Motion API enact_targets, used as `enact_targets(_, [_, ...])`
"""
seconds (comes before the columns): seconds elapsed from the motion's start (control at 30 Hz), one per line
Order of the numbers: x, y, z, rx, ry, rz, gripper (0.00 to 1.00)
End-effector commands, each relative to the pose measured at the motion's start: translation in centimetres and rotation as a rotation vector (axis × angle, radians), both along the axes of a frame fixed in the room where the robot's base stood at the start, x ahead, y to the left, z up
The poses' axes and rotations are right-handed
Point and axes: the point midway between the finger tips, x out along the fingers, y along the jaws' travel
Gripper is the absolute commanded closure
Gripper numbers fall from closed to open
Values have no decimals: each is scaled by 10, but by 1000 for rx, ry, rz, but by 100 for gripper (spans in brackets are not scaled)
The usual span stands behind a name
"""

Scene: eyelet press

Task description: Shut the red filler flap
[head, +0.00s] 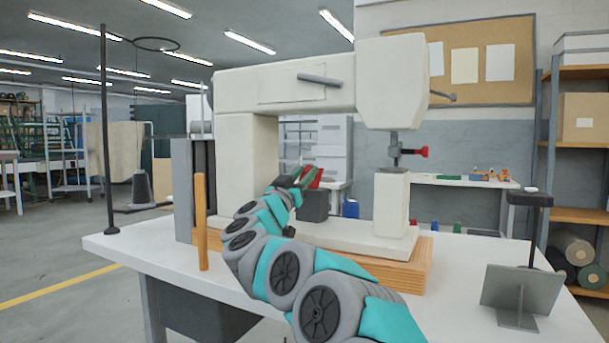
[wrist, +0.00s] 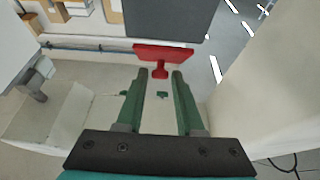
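The red filler flap (wrist: 165,52) shows in the wrist view as a wide red plate with a small tab, against the edge of a dark grey box (wrist: 170,16). The flap (head: 314,178) appears in the head view tilted up above the dark grey box (head: 315,206), partly behind my gripper. My gripper (wrist: 160,75) has two green fingers, spread apart with a gap between them. The flap's tab lies at the fingertips, in line with the gap. I cannot tell whether the fingers touch it. My gripper also shows in the head view (head: 297,177).
The white press (head: 285,82) stands on a wooden base (head: 395,271) on a white table (head: 130,249). Its column and arm surround the box closely. A wooden post (head: 201,222), a dark pole (head: 106,130) and a grey plate stand (head: 522,290) occupy the tabletop.

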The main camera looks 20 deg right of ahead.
Motion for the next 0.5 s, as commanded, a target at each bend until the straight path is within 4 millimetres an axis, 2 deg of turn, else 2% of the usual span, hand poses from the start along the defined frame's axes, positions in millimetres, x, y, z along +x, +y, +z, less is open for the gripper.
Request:
enact_targets(0.03, [0,0,0,0,0,0,70])
enact_targets(0.3, [0,0,0,0,0,0,100])
enact_targets(0.5, [0,0,0,0,0,1,100])
